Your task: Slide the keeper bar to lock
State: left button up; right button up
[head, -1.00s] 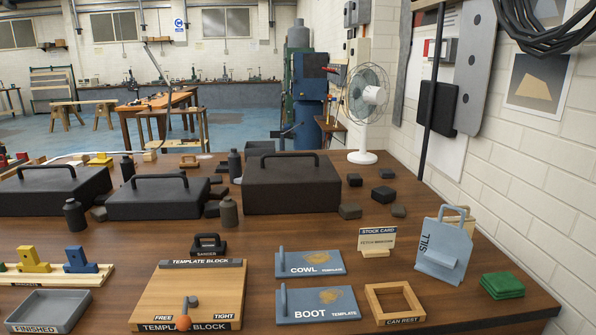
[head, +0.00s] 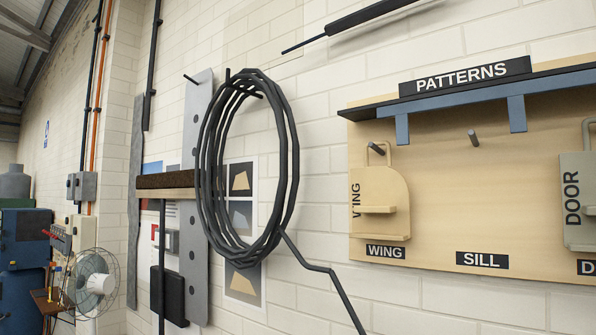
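A long blue bar (head: 517,115) runs along the top of the wooden patterns board (head: 440,215), under a black PATTERNS sign (head: 465,77); it looks like the keeper bar. Two tabs hang from it: one is right of the WING peg, the other right of the bare SILL peg (head: 473,138). A tan WING pattern (head: 381,195) hangs at the left. A grey-green DOOR pattern (head: 577,200) hangs at the right, cut off by the picture edge. The SILL place is empty. The bar's right end is out of view. Neither gripper shows.
A coil of black hose (head: 245,165) hangs on the wall left of the board, with its loose end trailing down right. The wall below the board is clear.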

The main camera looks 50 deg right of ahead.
aim_at(515, 93)
jog(key=z, duration=2.55)
